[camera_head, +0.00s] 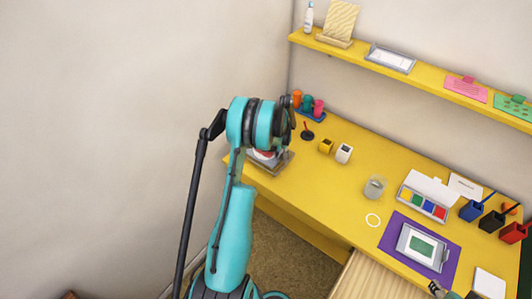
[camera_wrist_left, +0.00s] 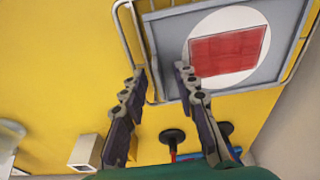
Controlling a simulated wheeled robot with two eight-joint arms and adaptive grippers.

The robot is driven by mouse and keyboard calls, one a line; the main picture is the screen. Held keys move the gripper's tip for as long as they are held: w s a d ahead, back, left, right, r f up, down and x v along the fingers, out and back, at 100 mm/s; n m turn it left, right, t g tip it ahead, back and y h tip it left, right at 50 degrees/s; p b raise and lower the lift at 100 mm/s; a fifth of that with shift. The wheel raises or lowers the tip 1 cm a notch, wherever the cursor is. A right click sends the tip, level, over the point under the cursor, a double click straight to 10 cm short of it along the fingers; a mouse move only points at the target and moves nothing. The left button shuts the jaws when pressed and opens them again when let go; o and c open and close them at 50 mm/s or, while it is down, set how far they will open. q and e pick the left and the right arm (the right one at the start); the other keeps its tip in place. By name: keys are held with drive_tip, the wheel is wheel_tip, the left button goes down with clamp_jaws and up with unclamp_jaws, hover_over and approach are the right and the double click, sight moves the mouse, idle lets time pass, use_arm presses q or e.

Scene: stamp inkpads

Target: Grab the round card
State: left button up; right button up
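The round card (camera_wrist_left: 248,28) is white with a red rectangle on it. It lies on a grey tray with a wire rim (camera_wrist_left: 162,38) in the left wrist view. In the head view the card (camera_head: 262,154) shows partly at the desk's left end, with my left arm in front of it. My left gripper (camera_wrist_left: 161,73) is open and empty, with its fingertips at the tray's near edge, to the left of and below the card. Small dark parts at the bottom right of the head view may be my right gripper (camera_head: 438,288); its fingers are unclear.
The yellow desk (camera_head: 328,190) holds a yellow cup (camera_head: 326,146), a white cup (camera_head: 344,153), a dark-based stamp (camera_head: 307,134) and a rack of coloured stamps (camera_head: 308,108) near the tray. A purple mat (camera_head: 393,236) lies further right. A yellow shelf (camera_head: 350,50) runs above.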

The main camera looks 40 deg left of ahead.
use_arm(q)
clamp_jaws()
drive_tip(key=shift+r, duration=0.1)
